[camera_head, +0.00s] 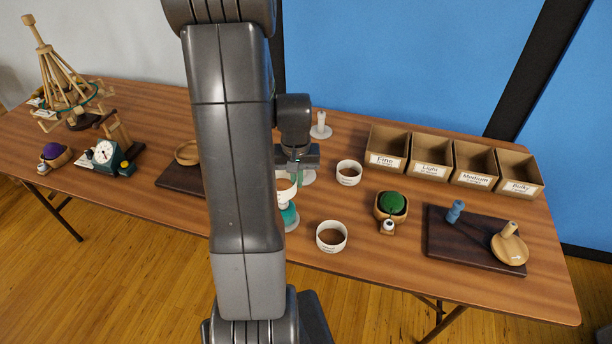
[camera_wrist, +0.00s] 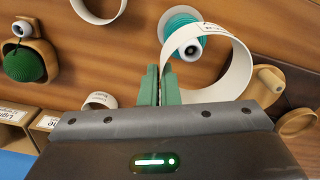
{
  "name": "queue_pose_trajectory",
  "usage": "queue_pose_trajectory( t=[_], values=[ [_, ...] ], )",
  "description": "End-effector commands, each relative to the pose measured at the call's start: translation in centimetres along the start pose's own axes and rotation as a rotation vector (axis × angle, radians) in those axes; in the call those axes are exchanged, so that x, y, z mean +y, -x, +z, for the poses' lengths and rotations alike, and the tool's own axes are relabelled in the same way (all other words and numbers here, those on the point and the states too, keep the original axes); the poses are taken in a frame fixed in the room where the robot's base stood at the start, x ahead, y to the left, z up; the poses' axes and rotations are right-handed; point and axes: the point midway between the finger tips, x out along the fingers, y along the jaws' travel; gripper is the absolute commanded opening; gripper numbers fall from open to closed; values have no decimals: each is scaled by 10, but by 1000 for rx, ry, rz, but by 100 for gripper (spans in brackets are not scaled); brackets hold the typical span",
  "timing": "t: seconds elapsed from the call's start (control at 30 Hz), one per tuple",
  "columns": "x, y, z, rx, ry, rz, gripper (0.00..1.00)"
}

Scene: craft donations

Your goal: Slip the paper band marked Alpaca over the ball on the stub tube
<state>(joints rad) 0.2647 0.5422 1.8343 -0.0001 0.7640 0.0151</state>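My gripper (camera_wrist: 161,86) has green fingers closed on the wall of a white paper band (camera_wrist: 236,72). The band's small print is not readable here. In the head view the held band (camera_head: 284,196) is partly behind my arm, just above a teal ball (camera_head: 289,214). The ball sits on a stub tube with a pale round base (camera_head: 293,225). In the wrist view the teal ball (camera_wrist: 177,24) and the white tube end (camera_wrist: 193,50) show through or beside the band's opening. I cannot tell whether the band surrounds the ball.
Two other paper bands (camera_head: 349,172) (camera_head: 331,237) stand to the right. A green ball in a wooden holder (camera_head: 390,208), a dark board (camera_head: 458,246) and several labelled boxes (camera_head: 388,150) lie further right. A white post (camera_head: 320,126) stands behind. A wooden bowl (camera_head: 187,153) is left.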

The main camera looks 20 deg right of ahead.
Motion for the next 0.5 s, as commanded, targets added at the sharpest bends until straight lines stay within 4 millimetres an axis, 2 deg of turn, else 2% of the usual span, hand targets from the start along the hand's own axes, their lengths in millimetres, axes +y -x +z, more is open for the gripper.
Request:
queue_pose_trajectory(
  t=[0.5],
  values=[
    [0,-29,0,0,0,0,0]
  ],
)
